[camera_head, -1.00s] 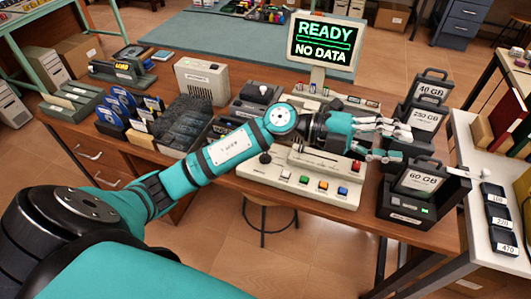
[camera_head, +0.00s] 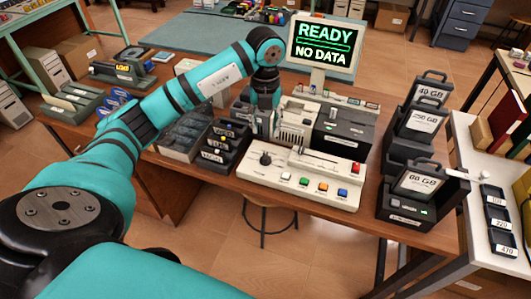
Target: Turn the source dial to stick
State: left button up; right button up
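The cream control console (camera_head: 250,176) stands at the front of the wooden desk. A round black dial (camera_head: 265,158) sits at its left end; I cannot read its markings or setting. My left arm comes in from the left, bends at a high elbow and drops down behind the console's left part. My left gripper (camera_head: 262,125) points down, above and behind the dial and apart from it. Its fingers are small and blend with the devices behind, so I cannot tell how far they are apart. My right gripper is not in view.
The monitor (camera_head: 323,45) reads READY and NO DATA. Coloured buttons (camera_head: 322,187) line the console's front. A dark drive unit (camera_head: 340,133) stands behind it. Black drive docks with cartridges (camera_head: 418,184) stand to the right, disk racks (camera_head: 220,145) to the left.

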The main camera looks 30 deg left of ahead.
aim_at(265, 156)
pick_arm(q)
notch_tip(265, 156, down, 12)
jog(key=shift+f+p, duration=0.1)
jog(key=shift+p, duration=0.7)
grip_shut()
